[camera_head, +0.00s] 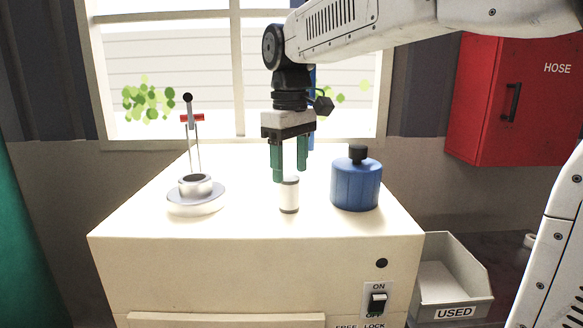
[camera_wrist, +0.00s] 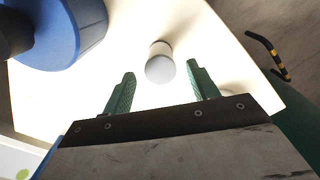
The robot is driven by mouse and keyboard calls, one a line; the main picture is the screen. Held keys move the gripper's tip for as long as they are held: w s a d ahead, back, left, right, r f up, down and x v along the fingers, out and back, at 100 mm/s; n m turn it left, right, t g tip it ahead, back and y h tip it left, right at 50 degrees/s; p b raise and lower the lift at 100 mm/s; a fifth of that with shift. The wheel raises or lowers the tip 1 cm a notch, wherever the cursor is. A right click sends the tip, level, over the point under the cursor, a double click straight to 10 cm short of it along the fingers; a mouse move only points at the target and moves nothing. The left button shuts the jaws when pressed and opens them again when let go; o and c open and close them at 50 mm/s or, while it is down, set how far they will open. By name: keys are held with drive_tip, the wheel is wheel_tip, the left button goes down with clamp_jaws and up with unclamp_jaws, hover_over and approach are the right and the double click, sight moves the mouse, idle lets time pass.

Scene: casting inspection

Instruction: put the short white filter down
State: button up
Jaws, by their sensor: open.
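The short white filter (camera_head: 289,196) is a small white cylinder with dark bands at its top and foot. It stands upright on the cream cabinet top (camera_head: 250,228). My gripper (camera_head: 290,176) has green fingers and is open, just above and behind the filter's upper end in the head view. In the wrist view the filter (camera_wrist: 160,64) shows a pale round end, ahead of and between the two spread fingertips (camera_wrist: 161,75), apart from both. Nothing is between the fingers.
A blue lidded jar (camera_head: 356,184) stands right of the filter. A round metal holder with an upright clamp (camera_head: 196,190) stands to the left. A grey bin marked USED (camera_head: 452,290) sits low at the right. A red HOSE cabinet (camera_head: 510,105) hangs on the wall.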

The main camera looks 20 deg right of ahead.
sight(290, 178)
wheel_tip(290, 178, up, 11)
drive_tip(key=s+d+f+m, duration=0.1)
drive_tip(key=s+f+m, duration=0.2)
drive_tip(key=s+f, duration=0.9)
drive_tip(key=s+d+f+m+t, duration=0.1)
drive_tip(key=s+d+f+m, duration=0.1)
drive_tip(key=s+f, duration=1)
drive_tip(key=shift+d+f+m, duration=0.15)
drive_tip(key=shift+m, duration=0.25)
drive_tip(key=shift+s, duration=0.1)
